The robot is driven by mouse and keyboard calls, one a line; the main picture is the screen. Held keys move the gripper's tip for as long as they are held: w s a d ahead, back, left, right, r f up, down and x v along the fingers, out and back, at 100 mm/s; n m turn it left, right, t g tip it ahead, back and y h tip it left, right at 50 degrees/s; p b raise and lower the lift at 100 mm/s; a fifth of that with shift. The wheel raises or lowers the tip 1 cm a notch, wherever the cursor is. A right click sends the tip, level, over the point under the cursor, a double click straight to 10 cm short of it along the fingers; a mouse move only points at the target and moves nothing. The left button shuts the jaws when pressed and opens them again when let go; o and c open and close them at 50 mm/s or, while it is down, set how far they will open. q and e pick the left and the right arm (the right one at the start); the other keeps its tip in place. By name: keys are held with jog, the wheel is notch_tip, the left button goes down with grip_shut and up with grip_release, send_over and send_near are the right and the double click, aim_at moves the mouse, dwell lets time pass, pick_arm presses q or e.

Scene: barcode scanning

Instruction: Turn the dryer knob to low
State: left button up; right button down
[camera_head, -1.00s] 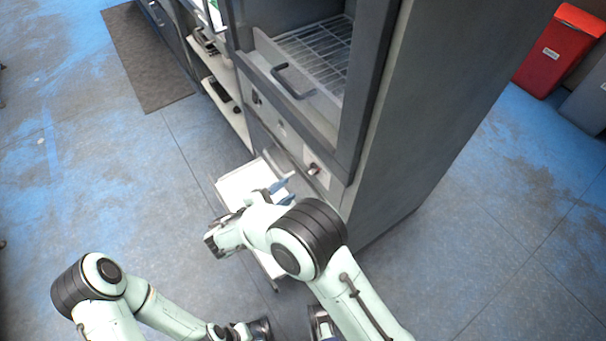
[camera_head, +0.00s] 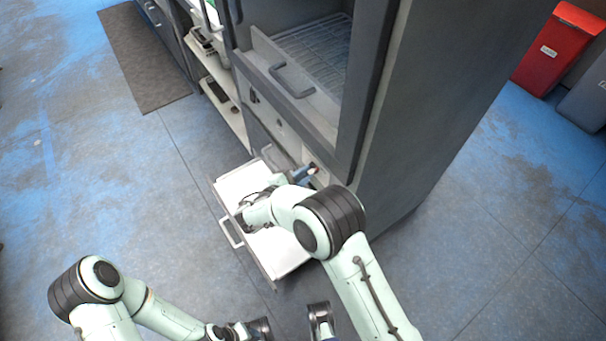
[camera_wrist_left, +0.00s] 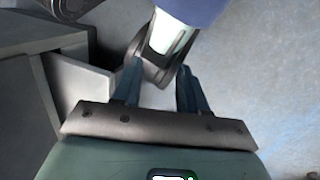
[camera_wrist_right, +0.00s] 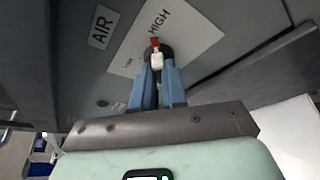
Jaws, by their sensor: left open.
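The dryer knob (camera_wrist_right: 157,58) has a white grip with a red end and sits on a panel marked "HIGH". It also shows in the head view as a small red and white spot (camera_head: 314,171) on the cabinet front. My right gripper (camera_wrist_right: 158,68) is at the knob, its blue fingers close together on both sides of the white grip. I cannot tell whether they press on it. My left gripper (camera_wrist_left: 158,75) is open, with one of my arm links beyond its fingers. It is low in the head view, away from the dryer (camera_head: 428,100).
A white drawer (camera_head: 283,258) stands pulled out below my right forearm. The dryer's wire rack and handle (camera_head: 291,82) are above the knob panel. An "AIR" label (camera_wrist_right: 103,25) is beside the knob plate. Red bin (camera_head: 556,49) stands far right.

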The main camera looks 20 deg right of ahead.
pick_arm(q)
jog(key=shift+s+r, duration=0.1)
jog(key=shift+r, duration=0.05)
jog(key=shift+g, duration=0.5)
jog(key=shift+s+d+r+p, duration=0.1)
jog(key=shift+s+r+p, duration=0.25)
jog(key=shift+r+p, duration=0.4)
jog(key=shift+s+r+p, duration=0.35)
jog(key=shift+r+p, duration=0.25)
jog(key=shift+p, duration=0.3)
jog(key=shift+s+d+r+p, duration=0.1)
jog(key=shift+s+r+p, duration=0.25)
jog(key=shift+r+p, duration=0.4)
pick_arm(e)
jog(key=shift+w+a+n+g+h, duration=0.15)
jog(key=shift+n+g+h, duration=0.3)
jog(key=shift+n+g, duration=1.2)
jog(key=shift+w+n+g+h, duration=0.4)
jog(key=shift+n+g, duration=0.5)
jog(key=shift+n, duration=1.6)
jog(key=shift+w+a+n+g+h, duration=0.1)
jog(key=shift+n+g+h, duration=0.45)
jog(key=shift+n+g, duration=1.1)
pick_arm(q)
jog(key=shift+f, duration=0.15)
pick_arm(e)
jog(key=shift+n+t, duration=0.3)
jog(key=shift+n, duration=0.2)
jog(key=c, duration=1.2)
grip_release()
